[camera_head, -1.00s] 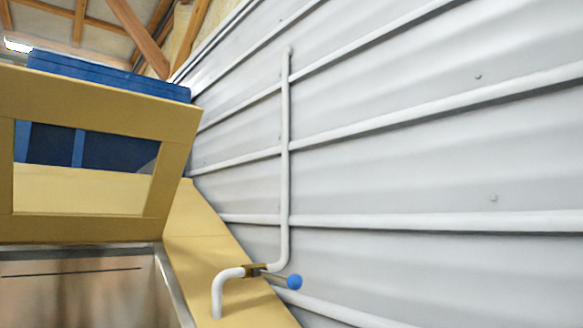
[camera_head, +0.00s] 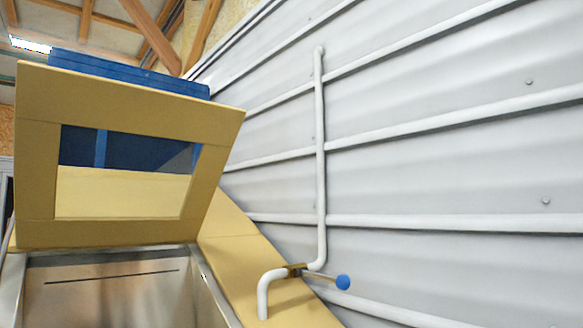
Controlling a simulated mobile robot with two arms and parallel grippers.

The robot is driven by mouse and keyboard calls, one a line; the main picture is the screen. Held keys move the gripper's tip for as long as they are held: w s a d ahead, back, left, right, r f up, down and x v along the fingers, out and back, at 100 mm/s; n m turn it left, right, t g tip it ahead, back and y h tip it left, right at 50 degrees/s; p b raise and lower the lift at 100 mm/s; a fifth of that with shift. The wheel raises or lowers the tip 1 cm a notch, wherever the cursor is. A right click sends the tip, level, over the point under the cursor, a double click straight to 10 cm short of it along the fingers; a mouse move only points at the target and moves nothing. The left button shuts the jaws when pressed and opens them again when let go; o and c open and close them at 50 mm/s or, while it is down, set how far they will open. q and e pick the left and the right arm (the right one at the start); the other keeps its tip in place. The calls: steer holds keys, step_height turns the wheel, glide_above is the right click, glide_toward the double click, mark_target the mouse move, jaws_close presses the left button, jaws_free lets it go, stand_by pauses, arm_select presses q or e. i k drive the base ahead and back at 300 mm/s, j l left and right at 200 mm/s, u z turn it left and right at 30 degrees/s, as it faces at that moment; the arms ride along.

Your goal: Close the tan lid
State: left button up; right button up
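The tan lid (camera_head: 130,97) stands raised and tilted at the back of the metal hopper (camera_head: 125,262), at the left of the head view. It is a frame around a window opening, through which blue and tan surfaces show. The hopper's mouth is uncovered below it, and its inside is bare metal with a dark slot in the back wall. Neither of my grippers shows in the head view.
A white pipe (camera_head: 320,160) runs down the corrugated grey wall (camera_head: 450,170) to a valve with a blue knob (camera_head: 343,282). The pipe ends at a tan side panel (camera_head: 245,250) right of the hopper. A blue container (camera_head: 130,75) stands behind the lid.

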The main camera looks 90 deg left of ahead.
mark_target(47, 97)
steer(key=k+u, duration=0.35)
steer(key=k+j+u, duration=0.15)
steer(key=u, duration=0.15)
steer(key=k+j+u, duration=0.2)
steer(key=k+u, duration=0.15)
steer(key=k+j, duration=0.1)
steer(key=j, duration=0.35)
steer(key=k+j+u, duration=0.1)
steer(key=j, duration=0.35)
steer(key=k+j, duration=0.15)
steer(key=j, duration=0.3)
steer(key=k+j, duration=0.1)
steer(key=j, duration=0.4)
steer(key=k+j+u, duration=0.1)
steer(key=j, duration=0.35)
